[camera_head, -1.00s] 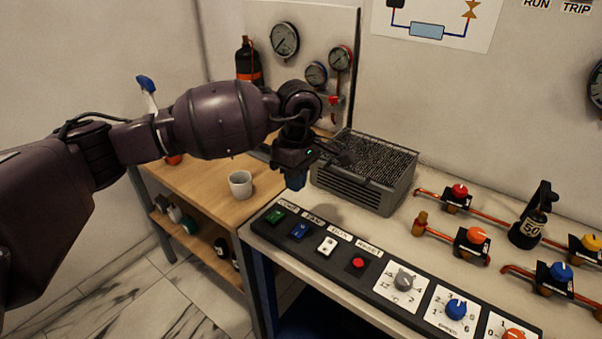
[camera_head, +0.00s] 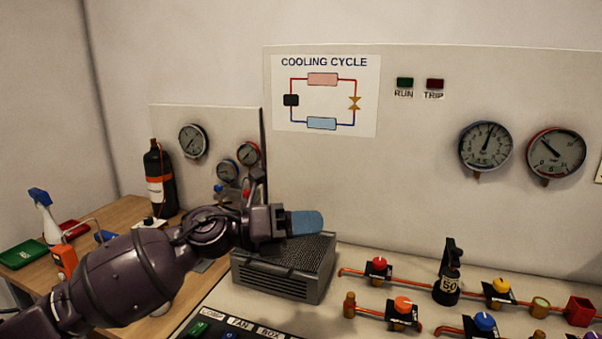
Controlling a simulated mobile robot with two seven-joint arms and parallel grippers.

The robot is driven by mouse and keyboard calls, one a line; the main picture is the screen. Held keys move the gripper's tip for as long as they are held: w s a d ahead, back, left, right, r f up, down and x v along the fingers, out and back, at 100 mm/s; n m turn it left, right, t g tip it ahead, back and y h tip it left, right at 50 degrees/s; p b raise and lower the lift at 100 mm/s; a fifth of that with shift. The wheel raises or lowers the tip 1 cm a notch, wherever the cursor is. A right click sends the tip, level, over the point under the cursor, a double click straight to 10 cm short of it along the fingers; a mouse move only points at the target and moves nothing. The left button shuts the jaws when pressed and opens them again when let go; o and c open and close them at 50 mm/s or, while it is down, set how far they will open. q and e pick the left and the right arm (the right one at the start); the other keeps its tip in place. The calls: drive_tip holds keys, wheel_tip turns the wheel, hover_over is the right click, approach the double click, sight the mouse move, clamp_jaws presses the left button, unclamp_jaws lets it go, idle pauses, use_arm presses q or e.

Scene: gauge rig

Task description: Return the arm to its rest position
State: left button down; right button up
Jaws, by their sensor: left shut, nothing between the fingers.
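My left arm (camera_head: 135,275) comes in from the lower left, dark purple and bent. My left gripper (camera_head: 306,222) has blue fingertips pressed together with nothing between them. It points to the right, roughly level, and in the picture overlaps the top of the grey vented box (camera_head: 275,283). It appears to be in the air, apart from the box. My right gripper is out of view.
The rig bench holds a row of valves with coloured knobs, such as the red knob (camera_head: 379,264), and a black weight marked 50 (camera_head: 447,285). A black bottle (camera_head: 159,182) and green tray (camera_head: 22,254) stand on the wooden table at left. Gauges (camera_head: 485,147) hang on the wall panel.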

use_arm(q)
drive_tip(key=a+f+n+t+y, duration=0.6)
drive_tip(key=a+f+n+t, duration=0.3)
drive_tip(key=n, duration=0.8)
drive_tip(key=a+f+n+t+y, duration=0.6)
drive_tip(key=a+f+n, duration=0.45)
drive_tip(key=n, duration=0.65)
drive_tip(key=s+a+f+n+g+y, duration=0.3)
drive_tip(key=s+a+f+n, duration=0.1)
drive_tip(key=s+f, duration=0.8)
drive_tip(key=s+a+f+n+g+y, duration=0.2)
drive_tip(key=s+a+f+n, duration=0.3)
drive_tip(key=s+f, duration=0.7)
drive_tip(key=shift+s+a+f+g+y, duration=0.2)
drive_tip(key=shift+s+g+y, duration=0.2)
drive_tip(key=shift+s+y, duration=0.6)
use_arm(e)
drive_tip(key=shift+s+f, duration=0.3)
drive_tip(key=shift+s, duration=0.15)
use_arm(q)
drive_tip(key=shift+s, duration=0.2)
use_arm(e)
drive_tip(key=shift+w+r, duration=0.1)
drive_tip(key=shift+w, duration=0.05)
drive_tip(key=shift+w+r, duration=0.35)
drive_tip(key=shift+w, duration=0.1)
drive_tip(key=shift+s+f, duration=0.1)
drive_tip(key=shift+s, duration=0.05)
